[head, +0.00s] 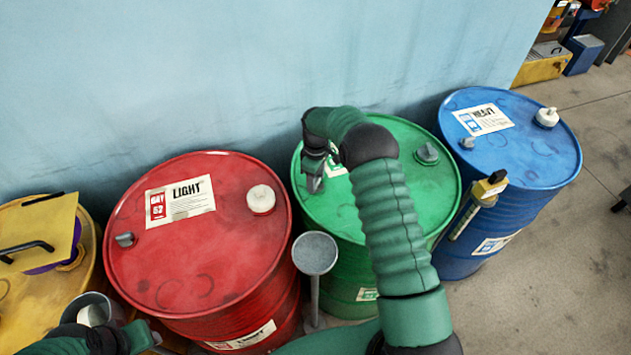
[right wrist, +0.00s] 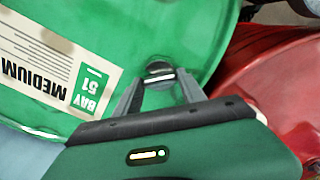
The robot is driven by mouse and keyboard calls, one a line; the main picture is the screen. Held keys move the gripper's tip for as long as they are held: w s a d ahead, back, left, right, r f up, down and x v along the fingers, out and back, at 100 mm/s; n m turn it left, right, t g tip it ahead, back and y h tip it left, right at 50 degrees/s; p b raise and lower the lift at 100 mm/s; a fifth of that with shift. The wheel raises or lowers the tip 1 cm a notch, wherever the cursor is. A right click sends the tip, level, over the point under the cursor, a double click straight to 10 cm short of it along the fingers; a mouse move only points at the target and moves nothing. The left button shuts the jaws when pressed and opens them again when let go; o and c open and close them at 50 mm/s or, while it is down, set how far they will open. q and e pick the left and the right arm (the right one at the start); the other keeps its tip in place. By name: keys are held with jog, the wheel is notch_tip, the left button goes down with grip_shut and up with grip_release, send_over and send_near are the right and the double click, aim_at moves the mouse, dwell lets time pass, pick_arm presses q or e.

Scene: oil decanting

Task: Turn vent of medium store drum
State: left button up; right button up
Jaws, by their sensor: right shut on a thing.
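The medium store drum is the green drum (head: 390,205), whose lid label reads MEDIUM in the right wrist view (right wrist: 180,20). Its vent (right wrist: 160,71) is a small grey cap near the lid's edge. My right gripper (head: 313,178) is over the left side of this lid. In the right wrist view its two fingers (right wrist: 158,88) are shut around the vent from both sides. In the head view the gripper hides the vent. My left gripper (head: 145,337) shows only partly at the lower left, away from the green drum; its jaw state is unclear.
A red drum (head: 180,270) marked LIGHT stands left of the green one, and a blue drum (head: 535,165) stands right. A grey round dish on a post (head: 315,252) stands in front of the red-green gap. A yellow drum (head: 25,300) is far left; the wall is behind.

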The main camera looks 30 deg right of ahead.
jog(key=n, duration=0.4)
jog(key=shift+d+n+b, duration=0.1)
jog(key=shift+n+b, duration=0.2)
jog(key=shift+r+n, duration=0.15)
jog(key=shift+n, duration=2.05)
jog(key=shift+w, duration=0.1)
jog(key=o, duration=1.3)
jog(key=shift+o, duration=0.3)
